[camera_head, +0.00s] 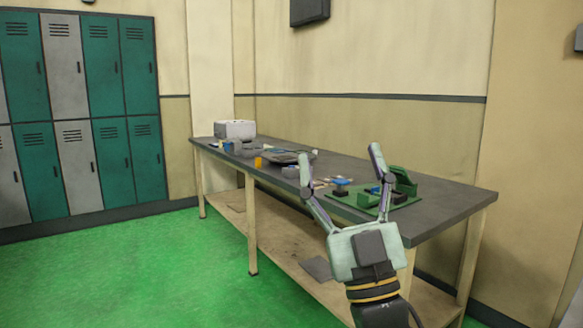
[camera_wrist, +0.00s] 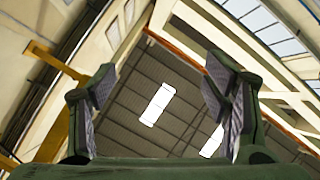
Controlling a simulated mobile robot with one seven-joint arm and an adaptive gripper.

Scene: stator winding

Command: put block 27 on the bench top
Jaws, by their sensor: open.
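The bench top (camera_head: 445,200) is a long dark grey surface along the wall. My gripper (camera_head: 340,158) is open, with its fingers spread and pointing up, in front of the bench's near right part in the head view. In the wrist view my gripper (camera_wrist: 158,85) shows nothing between its fingers, only roof beyond. I cannot tell which thing is block 27, since no number can be read. Small blue pieces (camera_head: 341,182) lie on the bench behind my fingers, partly hidden by them.
A green fixture (camera_head: 404,181) stands on a green plate at the bench's right part. A white box (camera_head: 235,129), an orange piece (camera_head: 258,163) and a dark flat item (camera_head: 289,157) lie farther left. A wooden lower shelf (camera_head: 283,236) runs below. Green floor (camera_head: 150,270) is open at left.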

